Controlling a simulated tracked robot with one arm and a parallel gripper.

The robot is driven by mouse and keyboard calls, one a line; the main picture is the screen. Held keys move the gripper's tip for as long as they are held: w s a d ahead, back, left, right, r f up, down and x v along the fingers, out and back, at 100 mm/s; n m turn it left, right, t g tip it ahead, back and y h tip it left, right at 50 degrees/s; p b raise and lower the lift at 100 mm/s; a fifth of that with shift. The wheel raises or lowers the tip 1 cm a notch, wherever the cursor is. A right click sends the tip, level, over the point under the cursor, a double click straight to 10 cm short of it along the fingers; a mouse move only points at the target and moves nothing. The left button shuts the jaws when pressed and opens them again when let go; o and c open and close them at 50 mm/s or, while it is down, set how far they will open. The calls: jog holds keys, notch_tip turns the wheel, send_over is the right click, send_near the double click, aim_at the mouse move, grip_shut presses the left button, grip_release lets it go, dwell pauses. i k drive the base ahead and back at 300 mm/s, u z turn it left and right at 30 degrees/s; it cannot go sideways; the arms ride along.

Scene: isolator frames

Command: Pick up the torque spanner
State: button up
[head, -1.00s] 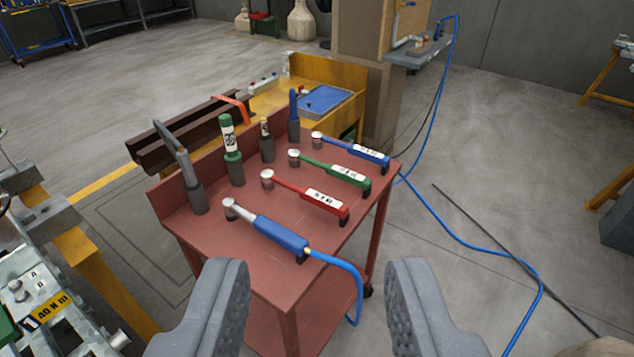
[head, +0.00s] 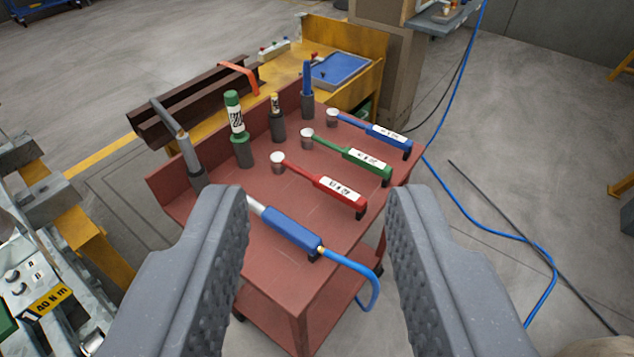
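Three spanner-like tools with round silver heads and labelled handles lie in a row on a red cart (head: 270,270): a red one (head: 335,187), a green one (head: 362,162) and a blue one (head: 385,135). A thicker blue-handled tool (head: 290,228) with a blue hose lies nearest me; its head end is hidden behind my left finger. The label writing is too small to read, and I cannot tell which one is the torque spanner. My gripper (head: 320,197) is open and empty, its fingers either side of the cart in the picture, apart from the tools.
Several upright tools, including a green one (head: 236,125) and a blue one (head: 307,85), stand in grey holders along the cart's back edge. A yellow bench (head: 345,38) stands behind. A blue hose (head: 480,228) crosses the floor at right. Metal equipment (head: 35,270) stands at left.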

aim_at(279, 164)
jog(key=z, duration=0.2)
jog(key=i, duration=0.95)
jog(key=u, duration=0.2)
